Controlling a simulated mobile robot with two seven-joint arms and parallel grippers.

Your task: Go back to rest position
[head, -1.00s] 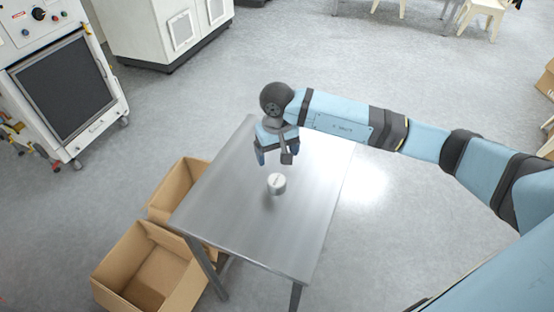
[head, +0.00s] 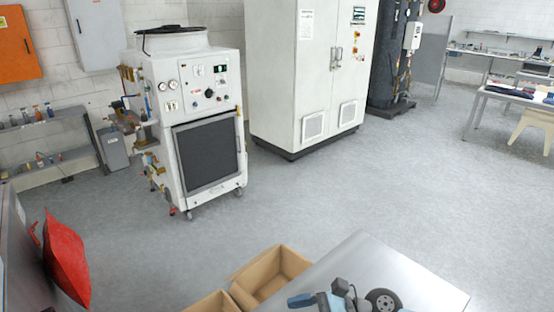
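My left gripper is not in view. The small white cylinder seen on the table earlier is out of view now.
Open cardboard boxes (head: 247,293) stand against the table's left side. A white wheeled machine with a dark front panel (head: 207,155) and a tall white cabinet (head: 308,75) stand beyond. A red object (head: 66,262) is at lower left. Grey floor between is clear.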

